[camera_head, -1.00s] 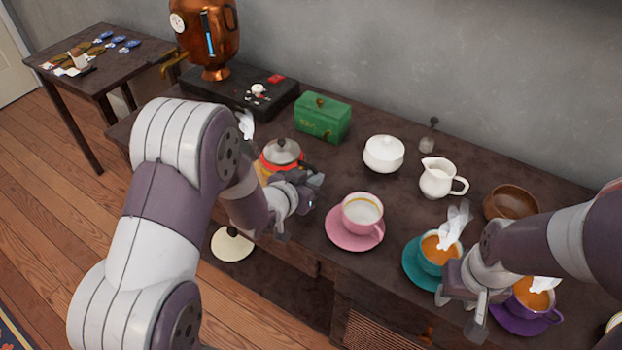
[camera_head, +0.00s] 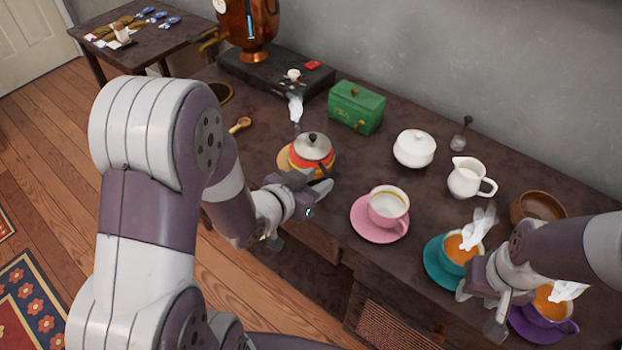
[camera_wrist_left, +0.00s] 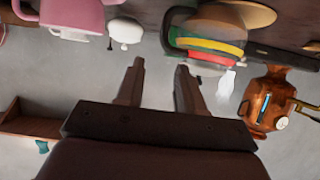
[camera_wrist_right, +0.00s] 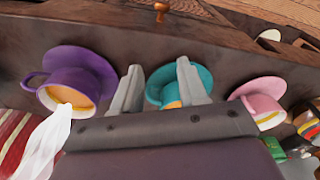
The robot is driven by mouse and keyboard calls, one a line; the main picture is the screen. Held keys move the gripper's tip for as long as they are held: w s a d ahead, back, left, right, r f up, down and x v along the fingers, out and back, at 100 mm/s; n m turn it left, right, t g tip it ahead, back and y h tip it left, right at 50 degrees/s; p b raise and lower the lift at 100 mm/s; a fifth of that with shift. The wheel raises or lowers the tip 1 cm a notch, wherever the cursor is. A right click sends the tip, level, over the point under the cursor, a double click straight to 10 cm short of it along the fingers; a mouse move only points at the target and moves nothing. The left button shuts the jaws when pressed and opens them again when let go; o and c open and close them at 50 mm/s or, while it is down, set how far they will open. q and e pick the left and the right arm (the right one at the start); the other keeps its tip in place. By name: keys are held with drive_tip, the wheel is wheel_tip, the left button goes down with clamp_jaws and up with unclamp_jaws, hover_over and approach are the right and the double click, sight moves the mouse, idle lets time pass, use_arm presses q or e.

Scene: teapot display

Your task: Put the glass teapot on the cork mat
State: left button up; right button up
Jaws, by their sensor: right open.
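The glass teapot (camera_head: 314,149), with a grey lid and red and yellow bands, stands upright towards the front of the sideboard. The tan cork mat (camera_head: 283,160) shows at its left side; I cannot tell how much of the teapot's base is on it. Both also show in the left wrist view, the teapot (camera_wrist_left: 205,45) overlapping the mat (camera_wrist_left: 255,14). My left gripper (camera_head: 302,208) is open and empty, just in front of the teapot and apart from it. My right gripper (camera_head: 480,310) is open and empty in front of the teal cup (camera_head: 457,249) and the purple cup (camera_head: 545,307).
A pink cup (camera_head: 388,206) on a saucer stands right of the teapot. Behind are a green box (camera_head: 356,108), a white lidded bowl (camera_head: 414,149) and a white jug (camera_head: 468,180). A wooden spoon (camera_head: 240,125) lies left. A copper urn (camera_head: 249,25) stands at the back left.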

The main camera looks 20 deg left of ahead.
use_arm(q)
drive_tip(key=s+a+f+n+g+y, duration=0.2)
drive_tip(key=s+a+n+g+y, duration=0.1)
drive_tip(key=s+g, duration=0.8)
drive_tip(key=shift+s+n+y, duration=0.4)
drive_tip(key=shift+s+y, duration=0.4)
drive_tip(key=shift+s, duration=0.15)
drive_tip(key=shift+w, duration=0.1)
